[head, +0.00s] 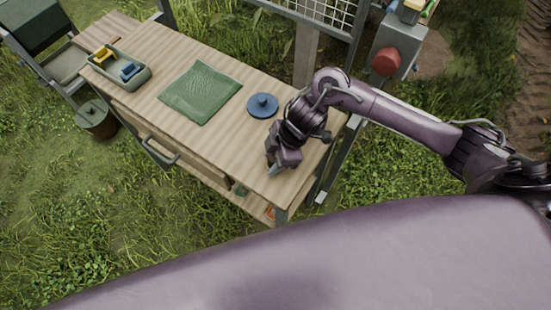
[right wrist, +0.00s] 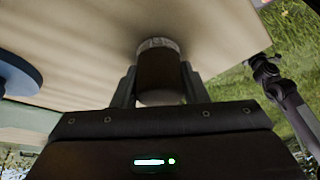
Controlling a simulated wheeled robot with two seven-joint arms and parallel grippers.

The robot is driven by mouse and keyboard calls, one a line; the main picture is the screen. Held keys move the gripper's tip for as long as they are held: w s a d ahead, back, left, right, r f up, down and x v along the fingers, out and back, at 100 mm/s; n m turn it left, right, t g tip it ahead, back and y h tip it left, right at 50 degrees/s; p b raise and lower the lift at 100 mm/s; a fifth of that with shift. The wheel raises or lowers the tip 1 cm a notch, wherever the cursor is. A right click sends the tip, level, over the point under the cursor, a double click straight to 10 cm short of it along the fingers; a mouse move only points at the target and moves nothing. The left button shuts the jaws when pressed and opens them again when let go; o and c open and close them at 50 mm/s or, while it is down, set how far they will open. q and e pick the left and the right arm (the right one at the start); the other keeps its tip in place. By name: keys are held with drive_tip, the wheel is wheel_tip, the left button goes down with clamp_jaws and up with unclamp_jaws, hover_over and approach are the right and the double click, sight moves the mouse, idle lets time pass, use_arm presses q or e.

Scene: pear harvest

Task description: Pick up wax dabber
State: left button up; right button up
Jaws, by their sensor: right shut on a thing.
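My right gripper (head: 276,168) is low over the near right end of the wooden table. In the right wrist view, the right gripper (right wrist: 158,90) has its two fingers shut on a dark brown cylindrical piece with a greyish band at its far end, which looks like the wax dabber (right wrist: 160,78). The band is close to the pale table surface; I cannot tell whether it touches. In the head view the dabber is hidden by my gripper and wrist. My left gripper is not in view.
The wooden table (head: 222,140) holds a green cloth (head: 200,92), a blue round lid-like disc (head: 263,106) and a tray (head: 143,76) with yellow and blue items. A lidded bucket (head: 96,118) stands on the grass.

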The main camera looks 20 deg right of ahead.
idle(0.3)
drive_tip(key=shift+r, duration=0.65)
wheel_tip(320, 180, up, 19)
drive_tip(key=p, duration=0.3)
drive_tip(key=shift+f, duration=0.15)
drive_tip(key=o, duration=0.4)
drive_tip(key=shift+c, duration=0.2)
drive_tip(key=c, duration=0.3)
